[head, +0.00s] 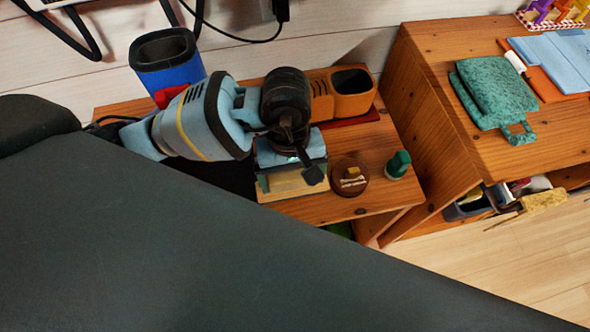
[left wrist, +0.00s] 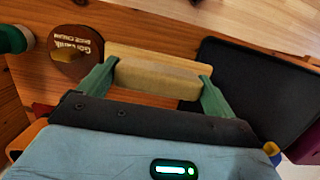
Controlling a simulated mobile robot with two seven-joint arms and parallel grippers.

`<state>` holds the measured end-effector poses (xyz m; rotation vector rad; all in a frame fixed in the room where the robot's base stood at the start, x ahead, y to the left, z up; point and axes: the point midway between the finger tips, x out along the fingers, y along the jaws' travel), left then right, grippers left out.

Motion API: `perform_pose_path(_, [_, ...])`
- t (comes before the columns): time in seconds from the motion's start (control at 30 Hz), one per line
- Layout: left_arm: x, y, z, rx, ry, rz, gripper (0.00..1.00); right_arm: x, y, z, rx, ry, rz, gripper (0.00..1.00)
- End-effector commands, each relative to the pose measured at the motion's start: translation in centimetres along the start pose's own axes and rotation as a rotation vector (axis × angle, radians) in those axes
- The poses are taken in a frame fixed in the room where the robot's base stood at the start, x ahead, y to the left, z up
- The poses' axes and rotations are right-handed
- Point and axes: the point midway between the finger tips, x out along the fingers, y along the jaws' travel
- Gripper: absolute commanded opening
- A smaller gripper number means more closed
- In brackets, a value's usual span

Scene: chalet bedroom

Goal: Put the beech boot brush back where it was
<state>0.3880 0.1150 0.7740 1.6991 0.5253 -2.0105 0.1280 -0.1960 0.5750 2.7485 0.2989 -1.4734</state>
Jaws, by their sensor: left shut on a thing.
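My left gripper (head: 290,179) is shut on the beech boot brush (head: 299,184), a pale wooden block held above or at the low wooden bench (head: 383,204). In the left wrist view the brush (left wrist: 155,73) lies crosswise between the two green fingers of the left gripper (left wrist: 158,80). Its bristles are hidden, and I cannot tell whether it touches the bench. A round brown tin (head: 348,182) with lettering on its lid stands just right of the brush; it also shows in the left wrist view (left wrist: 72,54). My right gripper is not in view.
A small green item (head: 398,165) stands right of the tin. Behind my arm are a blue bin (head: 168,60) and an orange holder (head: 353,92). A dark flat tray-like thing (left wrist: 245,75) lies beside the brush. A taller wooden unit (head: 430,130) stands at the right.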

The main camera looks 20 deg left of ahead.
Motion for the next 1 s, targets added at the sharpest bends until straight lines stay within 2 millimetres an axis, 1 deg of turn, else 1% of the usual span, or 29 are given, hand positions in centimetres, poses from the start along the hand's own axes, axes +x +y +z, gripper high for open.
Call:
perform_pose_path(0.03, [-0.1,0.4,-0.6,-0.003,0.0,0.001,0.66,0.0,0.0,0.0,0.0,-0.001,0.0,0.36])
perform_pose_path(0.1, [-0.1,0.6,-1.1,-0.001,0.0,0.002,0.66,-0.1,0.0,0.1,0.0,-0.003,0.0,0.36])
perform_pose_path(0.33, [-0.1,0.8,-1.6,0.001,0.0,0.002,0.66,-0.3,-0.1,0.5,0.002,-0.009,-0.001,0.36])
perform_pose_path(0.43, [-0.2,1.2,-2.5,-0.003,0.0,0.001,0.66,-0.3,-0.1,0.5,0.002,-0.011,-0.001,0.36])
perform_pose_path(0.53, [1.6,1.1,-2.5,-0.002,-0.003,-0.002,0.66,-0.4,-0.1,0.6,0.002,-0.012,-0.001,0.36])
perform_pose_path(0.67, [3.0,1.1,-2.8,-0.001,-0.002,0.001,0.66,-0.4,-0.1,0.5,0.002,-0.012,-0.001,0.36])
perform_pose_path(0.77, [3.3,1.1,-2.9,0.001,0.001,0.002,0.66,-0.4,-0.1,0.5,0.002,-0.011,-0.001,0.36])
perform_pose_path(1.0, [3.3,1.1,-2.9,0.001,0.001,0.002,0.66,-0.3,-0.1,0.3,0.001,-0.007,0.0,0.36])
